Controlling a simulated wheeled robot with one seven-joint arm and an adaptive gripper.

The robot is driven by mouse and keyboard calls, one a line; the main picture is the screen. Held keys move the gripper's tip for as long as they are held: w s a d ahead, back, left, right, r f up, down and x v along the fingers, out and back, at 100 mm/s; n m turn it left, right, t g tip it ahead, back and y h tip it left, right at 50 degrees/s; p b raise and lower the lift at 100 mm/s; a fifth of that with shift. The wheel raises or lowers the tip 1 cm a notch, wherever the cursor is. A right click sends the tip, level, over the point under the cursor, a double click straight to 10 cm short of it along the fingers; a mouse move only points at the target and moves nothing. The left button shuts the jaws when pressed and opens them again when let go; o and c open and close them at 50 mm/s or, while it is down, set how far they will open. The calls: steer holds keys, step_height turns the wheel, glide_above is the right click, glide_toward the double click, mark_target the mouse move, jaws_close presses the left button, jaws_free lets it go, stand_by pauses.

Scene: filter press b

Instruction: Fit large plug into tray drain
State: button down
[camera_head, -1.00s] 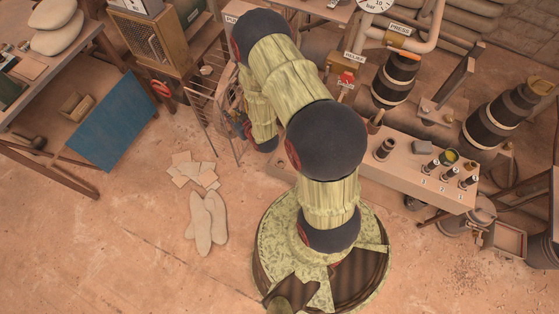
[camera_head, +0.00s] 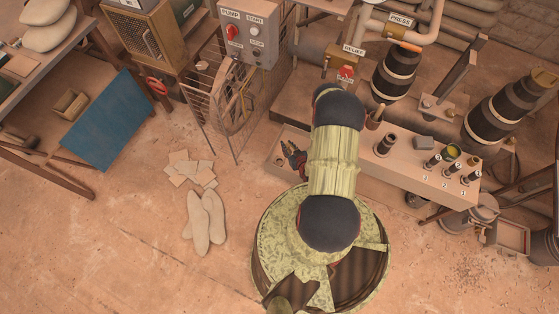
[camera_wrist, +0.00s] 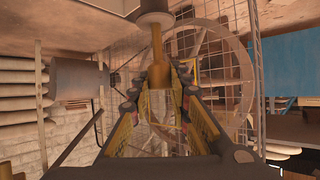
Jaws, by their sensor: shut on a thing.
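My gripper (camera_head: 292,155) shows in the head view as dark and red fingers just left of my arm, at the bench's left end. In the wrist view my gripper's fingers (camera_wrist: 158,80) close on a brass-coloured stem (camera_wrist: 157,45) with a wider grey cylindrical end (camera_wrist: 156,10) at the top edge. I take this to be the large plug, held clear of other surfaces as far as I can see. In the head view the plug is too small or hidden to make out. I cannot pick out the tray drain; my arm covers part of the bench.
A wire cage with a wheel (camera_head: 235,100) and a PUMP/START box (camera_head: 247,38) stand behind left.

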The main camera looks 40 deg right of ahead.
steer(key=s+f, duration=0.7)
steer(key=f, duration=0.1)
steer(key=w+f+b, duration=0.9)
steer(key=w+f, duration=0.4)
steer(key=shift+w+d+f+m+h, duration=0.25)
steer(key=shift+d+f+m+h, duration=0.05)
steer(key=shift+f+m+h, duration=0.1)
steer(key=c, duration=2)
jaws_free()
steer(key=shift+c, duration=0.2)
steer(key=o, duration=0.4)
steer(key=shift+r, duration=0.15)
steer(key=shift+w, duration=0.1)
